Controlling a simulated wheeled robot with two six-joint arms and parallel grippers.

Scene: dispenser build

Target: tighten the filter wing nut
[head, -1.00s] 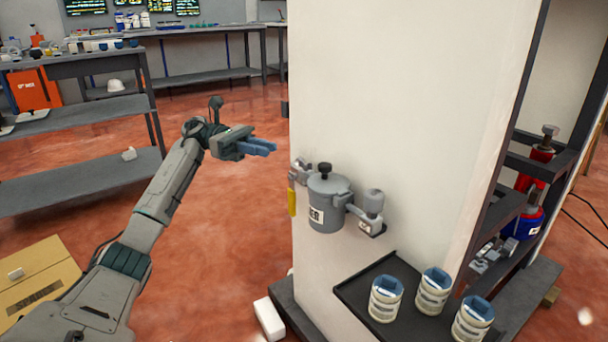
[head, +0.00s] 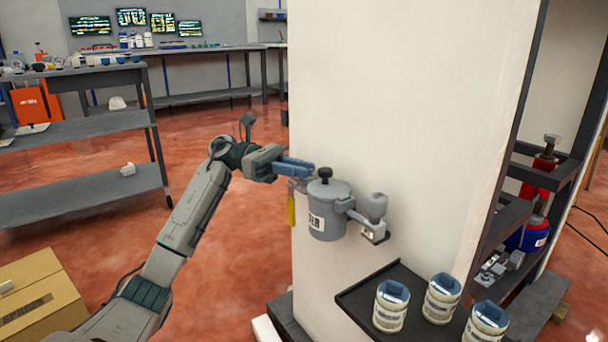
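The grey filter housing (head: 328,212) is mounted on the white pillar, with a partly readable white label on its front. A dark knob (head: 325,174) stands on its lid; it looks like the wing nut. My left gripper (head: 312,167) reaches in from the left, its blue fingers beside the knob at about its height. The fingers look slightly apart, and I see nothing held between them. I cannot tell whether a fingertip touches the knob. A yellow tag or handle (head: 291,210) hangs left of the housing. My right gripper is not in view.
A grey fitting (head: 376,207) sits right of the housing. Below it, a dark tray (head: 352,297) holds several white jars with blue tops. A dark rack stands at the right. A cardboard box (head: 40,290) lies at lower left. Open red floor lies left of the pillar.

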